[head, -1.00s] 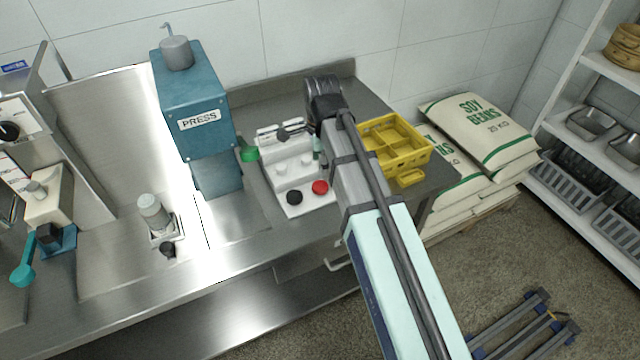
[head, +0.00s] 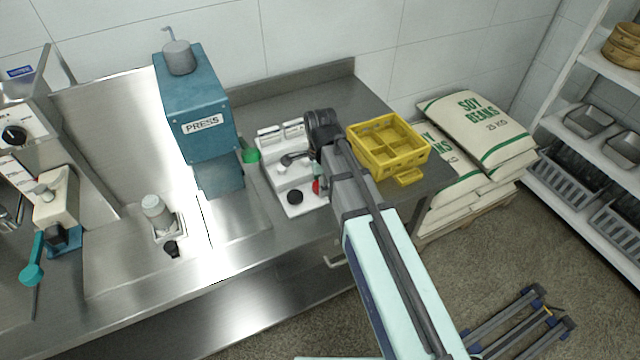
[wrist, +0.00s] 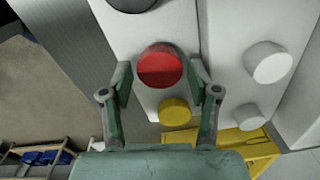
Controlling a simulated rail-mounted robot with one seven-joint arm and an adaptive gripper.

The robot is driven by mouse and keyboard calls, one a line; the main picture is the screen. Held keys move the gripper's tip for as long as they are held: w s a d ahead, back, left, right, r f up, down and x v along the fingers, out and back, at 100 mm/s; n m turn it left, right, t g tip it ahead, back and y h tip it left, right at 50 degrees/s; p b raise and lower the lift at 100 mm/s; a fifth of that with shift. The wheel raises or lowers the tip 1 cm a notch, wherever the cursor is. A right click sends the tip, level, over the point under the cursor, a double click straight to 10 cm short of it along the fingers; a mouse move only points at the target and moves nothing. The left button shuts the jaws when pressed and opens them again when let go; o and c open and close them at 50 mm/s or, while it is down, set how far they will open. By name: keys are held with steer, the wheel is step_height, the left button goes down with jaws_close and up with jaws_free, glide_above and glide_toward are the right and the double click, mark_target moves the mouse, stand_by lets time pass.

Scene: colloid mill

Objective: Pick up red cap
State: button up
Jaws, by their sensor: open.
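The red cap (wrist: 160,66) sits on a white panel (wrist: 179,17), and in the wrist view it lies just ahead of and between my fingertips. In the head view only a sliver of the red cap (head: 316,187) shows beside my arm. My gripper (wrist: 162,78) is open, with one finger on each side of the cap; I cannot tell whether either finger touches it. In the head view the gripper is mostly hidden by my own arm.
A yellow cap (wrist: 175,110) is close behind the red one, with white caps (wrist: 268,62) to the right. A black cap (head: 295,197) lies left of it. A yellow crate (head: 388,146) stands to the right, and the blue press (head: 198,110) to the left.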

steer(key=shift+f, duration=0.1)
steer(key=c, duration=0.5)
steer(key=shift+o, duration=0.2)
steer(key=shift+r, duration=0.2)
